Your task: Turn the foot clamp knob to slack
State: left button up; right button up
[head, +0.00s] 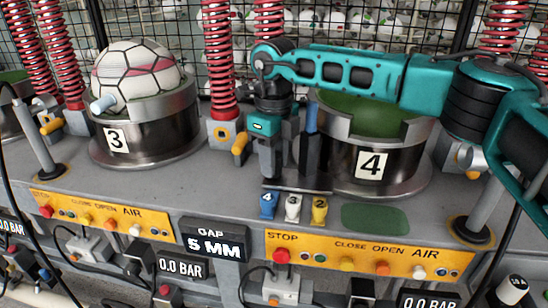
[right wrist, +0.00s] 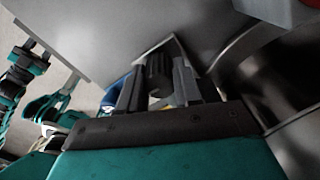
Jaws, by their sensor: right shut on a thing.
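My right gripper (head: 288,155) reaches down from the right, in front of press station 4 (head: 345,155). In the right wrist view its fingers (right wrist: 158,90) are shut on a dark ribbed knob (right wrist: 158,72), which I take for the foot clamp knob. The fingers largely hide the knob in the head view, and its turn position cannot be read. A blue upright rod (head: 311,118) stands by the right finger. Blue, white and yellow tabs (head: 293,207) marked 4, 3 and 2 lie just below the gripper. My left gripper is not in view.
Station 3 (head: 150,135) holds a ball (head: 136,70) at the left. A yellow handle (head: 240,146) is left of my gripper. Red springs (head: 219,60) rise behind. Yellow button panels (head: 365,255) and a "GAP 5 MM" sign (head: 211,241) line the front.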

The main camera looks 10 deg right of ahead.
jog(key=n+p, duration=0.1)
jog(key=n, duration=0.7)
jog(key=shift+n+p, duration=0.3)
jog(key=shift+p, duration=0.05)
jog(key=n, duration=0.5)
jog(key=shift+n, duration=2)
jog(key=shift+w, duration=0.1)
jog(key=o, duration=1)
jog(key=shift+o, duration=0.2)
notch_tip(320, 180, up, 13)
jog(key=shift+p, duration=0.4)
